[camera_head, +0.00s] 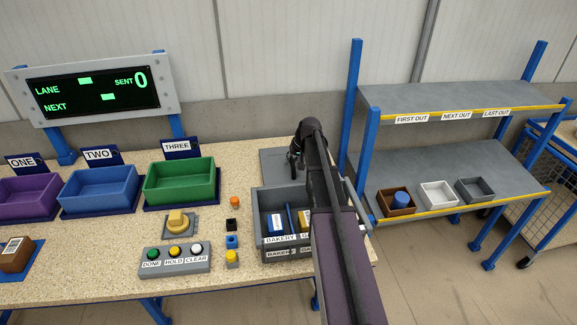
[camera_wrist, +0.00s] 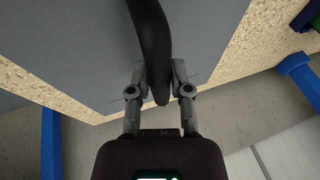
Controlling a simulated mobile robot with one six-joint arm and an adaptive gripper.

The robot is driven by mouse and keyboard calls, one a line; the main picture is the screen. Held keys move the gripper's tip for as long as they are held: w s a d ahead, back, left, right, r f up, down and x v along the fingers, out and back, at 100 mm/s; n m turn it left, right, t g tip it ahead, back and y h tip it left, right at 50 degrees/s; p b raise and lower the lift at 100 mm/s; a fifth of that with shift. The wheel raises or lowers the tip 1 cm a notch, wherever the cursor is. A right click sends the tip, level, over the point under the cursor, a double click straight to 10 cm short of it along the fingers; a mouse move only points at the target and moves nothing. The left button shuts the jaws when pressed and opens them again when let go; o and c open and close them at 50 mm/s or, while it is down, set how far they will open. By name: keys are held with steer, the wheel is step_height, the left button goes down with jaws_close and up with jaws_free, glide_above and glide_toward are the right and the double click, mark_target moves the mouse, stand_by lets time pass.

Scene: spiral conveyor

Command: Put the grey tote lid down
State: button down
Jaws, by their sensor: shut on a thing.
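The grey tote lid (camera_head: 272,163) shows in the head view as a flat plate at the back of the table, just behind the open grey tote (camera_head: 257,208). My gripper (camera_head: 294,161) is at the lid, with my arm hiding the lid's right part. In the wrist view, my gripper (camera_wrist: 159,92) is shut on the lid's dark curved handle, and the grey lid (camera_wrist: 90,60) spreads out beneath it. The lid looks level and close to the table top; I cannot tell whether it touches. The tote holds blue and yellowish packs and carries BAKERY labels.
The speckled table (camera_head: 110,240) holds purple, blue and green bins (camera_head: 180,182), a button box (camera_head: 175,258), a yellow knob (camera_head: 178,222) and small coloured blocks. A shelf rack (camera_head: 440,100) with small boxes stands right. The back wall is close behind.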

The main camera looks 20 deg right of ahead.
steer(key=shift+f, duration=0.15)
steer(key=c, duration=0.5)
jaws_free()
steer(key=shift+c, duration=0.2)
steer(key=p+v, duration=1.1)
steer(key=v, duration=0.1)
stand_by(0.4)
stand_by(0.6)
